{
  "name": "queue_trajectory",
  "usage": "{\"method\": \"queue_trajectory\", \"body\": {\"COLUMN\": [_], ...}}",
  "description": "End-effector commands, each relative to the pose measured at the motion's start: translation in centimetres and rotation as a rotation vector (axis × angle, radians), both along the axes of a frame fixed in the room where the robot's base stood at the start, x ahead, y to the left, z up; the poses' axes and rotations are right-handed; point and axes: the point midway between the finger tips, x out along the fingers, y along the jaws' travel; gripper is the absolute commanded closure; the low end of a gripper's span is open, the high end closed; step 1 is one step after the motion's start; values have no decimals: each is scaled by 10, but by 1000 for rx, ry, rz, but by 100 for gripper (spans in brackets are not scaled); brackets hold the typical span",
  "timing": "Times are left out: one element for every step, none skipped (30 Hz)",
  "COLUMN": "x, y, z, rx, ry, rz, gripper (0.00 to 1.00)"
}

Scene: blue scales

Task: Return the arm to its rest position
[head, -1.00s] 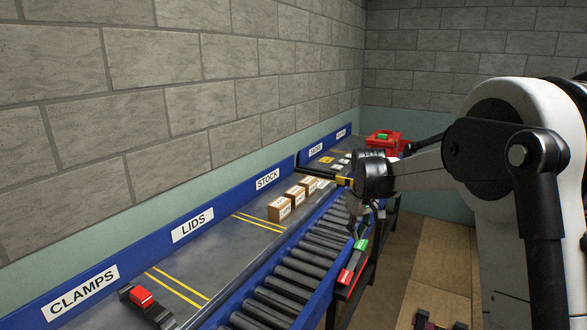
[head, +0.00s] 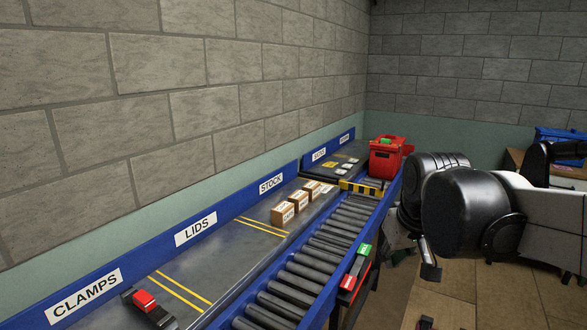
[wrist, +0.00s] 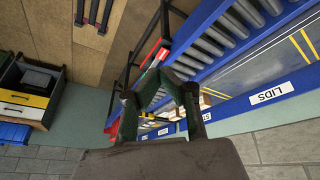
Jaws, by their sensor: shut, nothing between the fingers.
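My arm shows at the right of the head view, with its black wrist beside the conveyor's right side. My gripper (wrist: 160,82) shows in the wrist view with its dark fingers brought together and nothing between them. In the head view the gripper is mostly hidden behind the black wrist, and I cannot make out its fingertips there. It is clear of the boxes and the red bin.
A blue-edged roller conveyor (head: 315,262) runs along the wall. Several cardboard boxes (head: 283,214) stand at STOCK, and a red-topped clamp (head: 145,301) lies at CLAMPS. A red bin (head: 385,160) stands at the far end. Drawers (wrist: 25,98) show in the wrist view.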

Motion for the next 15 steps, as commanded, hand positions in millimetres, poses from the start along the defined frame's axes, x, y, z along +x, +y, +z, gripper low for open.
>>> {"method": "queue_trajectory", "body": {"x": [-15,-23,-33,-40,-48,-57,-65,-72,-81,-88,-95,-104,-110,-116,-123], "y": [0,0,0,0,0,0,0,0,0,0,0,0,0,0,0], "z": [-1,-1,-2,-4,-5,-7,-8,-10,-13,-15,-18,-21,-24,-27,-31], "rx": [5,7,12,16,20,24,26,30,36,39,43,48,51,55,59], "ry": [-13,-22,-34,-42,-52,-65,-73,-82,-95,-103,-112,-125,-133,-141,-152], "rz": [-11,-17,-25,-32,-39,-49,-54,-61,-71,-77,-83,-91,-98,-103,-110], "gripper": [100,100,100,100,100,100,100,100,100,100,100,100,100,100,100]}}
